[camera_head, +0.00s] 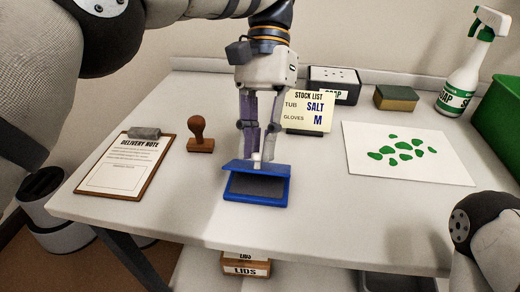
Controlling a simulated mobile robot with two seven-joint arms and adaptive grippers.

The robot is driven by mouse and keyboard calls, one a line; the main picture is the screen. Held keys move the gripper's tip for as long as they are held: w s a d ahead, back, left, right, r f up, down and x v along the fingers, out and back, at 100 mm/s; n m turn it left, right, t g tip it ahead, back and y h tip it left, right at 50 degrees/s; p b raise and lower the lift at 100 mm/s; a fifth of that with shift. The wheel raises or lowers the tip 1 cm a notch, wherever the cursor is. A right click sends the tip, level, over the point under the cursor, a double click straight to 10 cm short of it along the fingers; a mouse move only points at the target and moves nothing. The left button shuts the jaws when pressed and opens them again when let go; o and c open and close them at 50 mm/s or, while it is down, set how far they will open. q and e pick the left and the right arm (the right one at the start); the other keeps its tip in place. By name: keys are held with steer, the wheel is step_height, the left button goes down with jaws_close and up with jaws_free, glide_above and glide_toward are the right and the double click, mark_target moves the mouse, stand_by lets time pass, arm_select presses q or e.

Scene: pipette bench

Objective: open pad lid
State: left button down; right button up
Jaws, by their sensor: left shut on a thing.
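The blue ink pad (264,202) sits on the white table near its front edge, in the middle of the head view. Its blue lid (240,167) is raised part way and tilted, and the dark inside shows in front below it. My left gripper (257,160) points straight down over the pad and is shut on the lid at its upper edge, around a small pale part. The fingers partly hide where they grip. My right gripper is out of view; only part of that arm shows at the lower right.
A wooden stamp (198,136) and a clipboard with a delivery note (124,163) lie to the left. A stock list card (309,107) stands behind. A sheet with green spots (407,153), a sponge (396,98) and a spray bottle (465,75) are to the right.

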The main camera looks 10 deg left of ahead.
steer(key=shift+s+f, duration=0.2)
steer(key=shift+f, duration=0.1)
